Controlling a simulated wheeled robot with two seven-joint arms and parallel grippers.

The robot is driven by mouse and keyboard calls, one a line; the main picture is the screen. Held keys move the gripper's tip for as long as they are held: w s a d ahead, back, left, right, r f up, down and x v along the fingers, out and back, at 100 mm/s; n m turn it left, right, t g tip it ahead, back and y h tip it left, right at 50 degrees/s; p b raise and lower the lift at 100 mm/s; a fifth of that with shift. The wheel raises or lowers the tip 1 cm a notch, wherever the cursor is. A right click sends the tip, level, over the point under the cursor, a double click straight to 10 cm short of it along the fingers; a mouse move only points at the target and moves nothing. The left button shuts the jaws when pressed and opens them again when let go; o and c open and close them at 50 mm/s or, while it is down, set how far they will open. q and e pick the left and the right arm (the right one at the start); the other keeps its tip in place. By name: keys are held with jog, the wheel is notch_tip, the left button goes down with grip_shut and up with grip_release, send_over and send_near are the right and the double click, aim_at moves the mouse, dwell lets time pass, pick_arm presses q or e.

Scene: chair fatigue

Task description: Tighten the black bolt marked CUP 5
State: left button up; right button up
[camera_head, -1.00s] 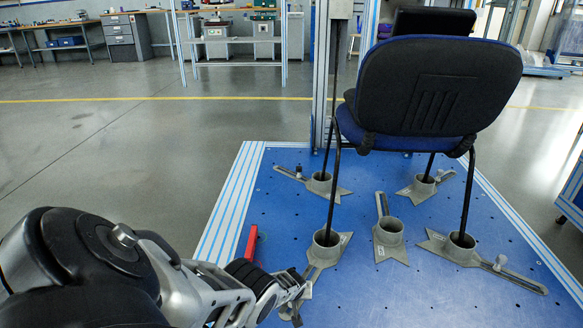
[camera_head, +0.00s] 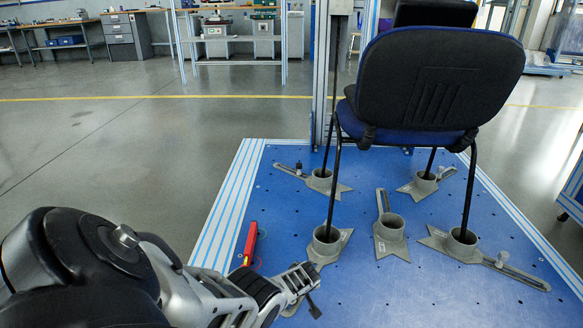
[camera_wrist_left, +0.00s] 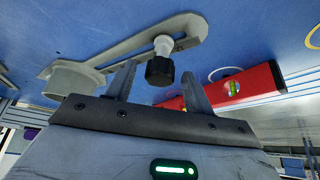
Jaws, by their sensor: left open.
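My left gripper (camera_head: 306,290) is low over the blue plate, in front of the near-left cup (camera_head: 326,242). In the left wrist view the gripper (camera_wrist_left: 158,88) is open, its two fingers apart. A black bolt head (camera_wrist_left: 160,70) on a pale shank shows between and just beyond the fingertips, with no clear contact. The bolt stands at the slotted arm of a grey cup fixture (camera_wrist_left: 130,42). The cup (camera_wrist_left: 75,78) is at the left there. I cannot read a CUP 5 mark. In the head view the arm and gripper hide the bolt. My right gripper is not in view.
A red spirit level (camera_head: 250,243) lies on the plate left of the gripper; it also shows in the wrist view (camera_wrist_left: 235,88), close behind the right finger. A chair (camera_head: 435,85) stands with its legs in grey cups. A middle cup (camera_head: 389,227) is empty.

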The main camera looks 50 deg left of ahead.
pick_arm(q)
jog(key=shift+w+f+n+g+b, duration=0.1)
jog(key=shift+n+g+b, duration=0.15)
jog(key=shift+n+b, duration=0.35)
jog(key=shift+w+f+n+g+b, duration=0.1)
jog(key=shift+n+g+b, duration=0.15)
jog(key=shift+n+b, duration=0.3)
jog(key=shift+r+n, duration=0.2)
jog(key=shift+n, duration=0.15)
jog(key=shift+n+g, duration=0.4)
jog(key=shift+n, duration=0.1)
jog(key=shift+c, duration=0.3)
grip_shut()
jog(key=shift+s+r+m+t+p, duration=0.2)
jog(key=shift+m+t+p, duration=0.2)
jog(key=shift+m+p, duration=0.5)
jog(key=shift+m+t+p, duration=0.4)
jog(key=shift+m+p, duration=0.1)
jog(key=shift+m, duration=0.3)
jog(key=shift+f+m, duration=0.2)
jog(key=shift+m, duration=0.2)
